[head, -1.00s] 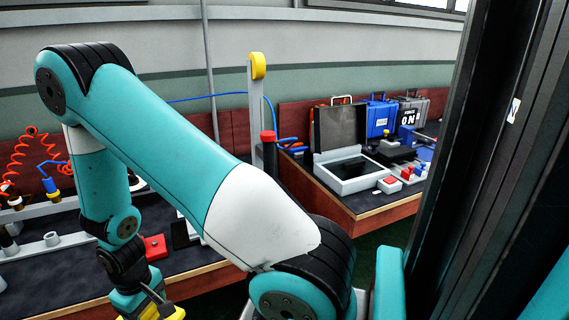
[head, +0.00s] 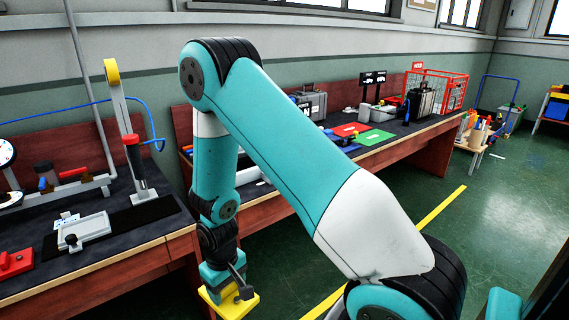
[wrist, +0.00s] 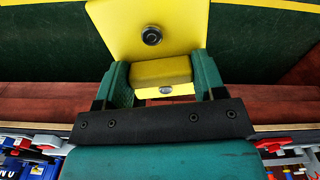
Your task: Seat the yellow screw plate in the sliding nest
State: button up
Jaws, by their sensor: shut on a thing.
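The yellow screw plate (head: 246,305) is held by my gripper (head: 232,287) in the lower middle of the head view, over the floor in front of the benches. In the wrist view, the plate (wrist: 185,22) shows a dark screw and a yellow block between the two jaw fingers of my gripper (wrist: 160,72). The jaws are shut on that block. A light grey fixture (head: 88,232) with a dark knob lies on the left bench. I cannot tell for sure whether it is the sliding nest. The plate is well apart from it.
The left bench (head: 130,262) also carries a red block (head: 15,264) and a post with a yellow top (head: 111,72). A second bench (head: 400,150) with cases and coloured mats runs along the wall. Green floor (head: 500,210) is open at right.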

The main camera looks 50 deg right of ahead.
aim_at(72, 236)
jog(key=z, duration=0.75)
jog(key=i, duration=0.95)
jog(key=z, duration=0.2)
